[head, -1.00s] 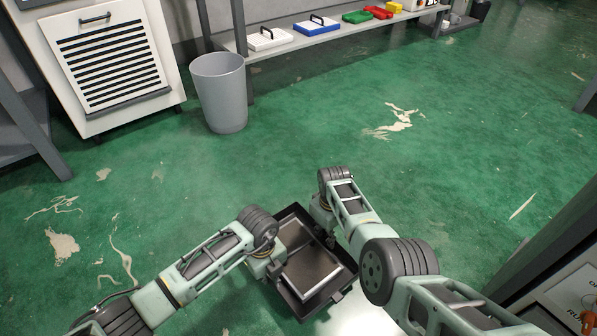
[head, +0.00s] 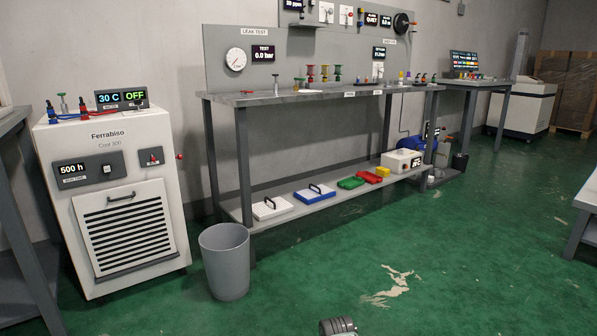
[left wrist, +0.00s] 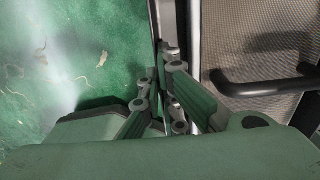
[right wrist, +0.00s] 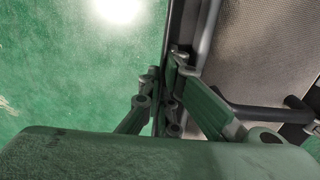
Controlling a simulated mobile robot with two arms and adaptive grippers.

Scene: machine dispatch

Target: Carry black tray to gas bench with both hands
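The black tray is outside the head view now. In the left wrist view its dark wall (left wrist: 172,18) runs between the fingers of my left gripper (left wrist: 161,80), which is closed on it. In the right wrist view the opposite wall (right wrist: 178,22) sits between the fingers of my right gripper (right wrist: 159,82), also closed on it. A grey textured surface and a dark bar-shaped handle show inside the tray in both wrist views. Green floor lies outside its walls. A long grey bench (head: 300,98) with a leak test panel stands ahead in the head view.
A grey bin (head: 225,262) stands before the bench's left leg. A white chiller cabinet (head: 113,190) is at the left. The low shelf (head: 325,197) holds colored cases. A second bench (head: 480,83) stands farther right. The floor in front is open.

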